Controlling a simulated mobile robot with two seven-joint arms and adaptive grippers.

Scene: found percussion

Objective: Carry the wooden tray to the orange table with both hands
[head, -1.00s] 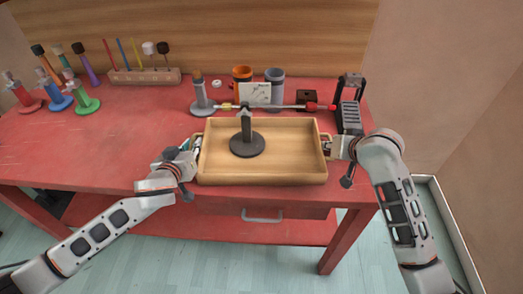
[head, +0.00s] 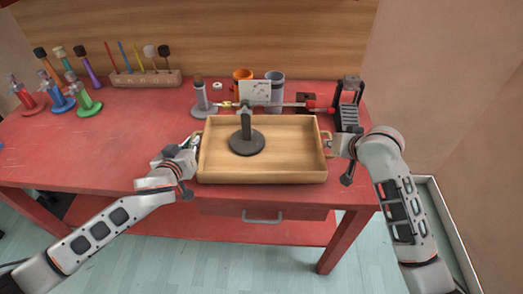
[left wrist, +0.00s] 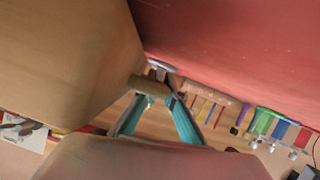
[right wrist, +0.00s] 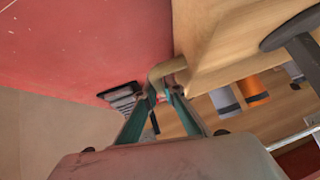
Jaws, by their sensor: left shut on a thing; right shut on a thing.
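The wooden tray (head: 262,178) is a shallow, pale box near the front edge of the red table, with a handle at each short end. It is level, and I cannot tell whether it rests on the table or is slightly raised. A dark grey stand (head: 247,145) with a round base stands upright inside it. My left gripper (head: 195,144) is shut on the left handle, as the left wrist view (left wrist: 156,92) also shows. My right gripper (head: 331,146) is shut on the right handle (right wrist: 164,70). No orange table is in view.
The red table (head: 110,140) has free room left of the tray. Close behind the tray are a long rod with a red end (head: 311,104), a small card (head: 255,91), orange (head: 242,75) and grey cups. A black slatted device (head: 348,105) stands behind my right gripper. A wall is at right.

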